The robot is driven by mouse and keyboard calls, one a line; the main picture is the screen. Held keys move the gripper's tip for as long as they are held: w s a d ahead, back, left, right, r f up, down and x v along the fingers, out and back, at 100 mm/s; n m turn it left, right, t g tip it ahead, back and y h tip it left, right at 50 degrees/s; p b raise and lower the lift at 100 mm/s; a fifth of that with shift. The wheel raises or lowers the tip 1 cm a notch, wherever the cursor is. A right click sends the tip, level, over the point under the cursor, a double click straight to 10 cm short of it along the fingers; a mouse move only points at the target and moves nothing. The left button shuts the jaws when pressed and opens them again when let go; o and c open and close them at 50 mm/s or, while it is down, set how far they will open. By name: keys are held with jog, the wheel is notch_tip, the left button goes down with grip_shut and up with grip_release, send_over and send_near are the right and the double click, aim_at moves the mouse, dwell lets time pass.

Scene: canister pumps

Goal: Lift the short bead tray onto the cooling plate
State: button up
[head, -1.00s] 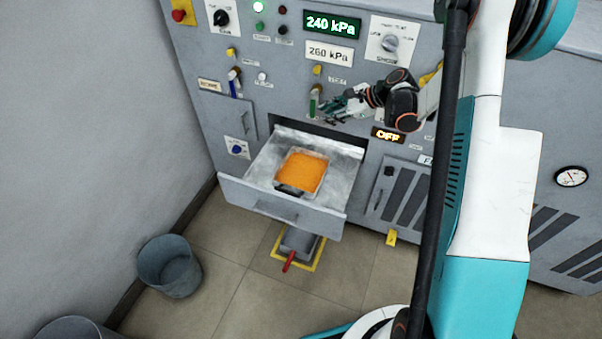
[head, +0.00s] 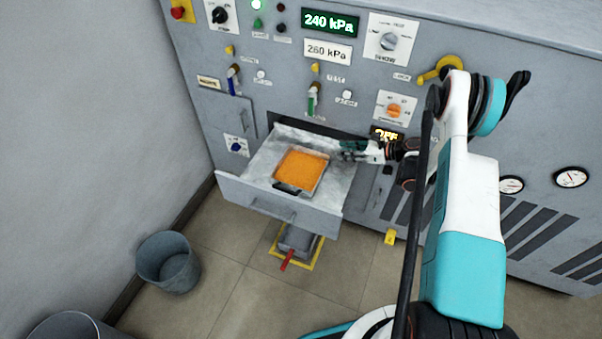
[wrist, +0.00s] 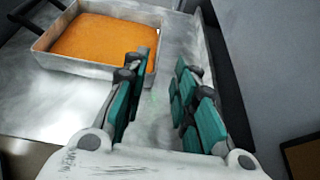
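A shallow metal tray (head: 301,170) full of orange beads (head: 303,166) lies in the pulled-out drawer (head: 330,200), with a black handle (head: 287,188) toward the drawer front. In the wrist view the tray (wrist: 95,77) is at upper left, its handle (wrist: 38,12) at the corner. My gripper (head: 345,149) is over the drawer's right rear part, to the right of the tray. Its fingers (wrist: 160,68) are apart with bare metal between them; the left finger overlaps the tray's near corner in view. I cannot identify the cooling plate with certainty.
The grey machine panel (head: 290,100) with knobs, valves and displays rises behind the drawer. A red-handled pedal (head: 288,259) sits on the floor below it. A grey bucket (head: 168,262) stands left. The floor between bucket and pedal is clear.

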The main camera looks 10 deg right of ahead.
jog(key=b+x, duration=0.3)
jog(key=x, duration=0.9)
jog(key=shift+w+a+f+b, duration=0.2)
jog(key=shift+a+b, duration=0.1)
jog(key=shift+b, duration=0.1)
jog(key=shift+c, duration=0.6)
grip_shut()
jog(key=shift+r, duration=0.1)
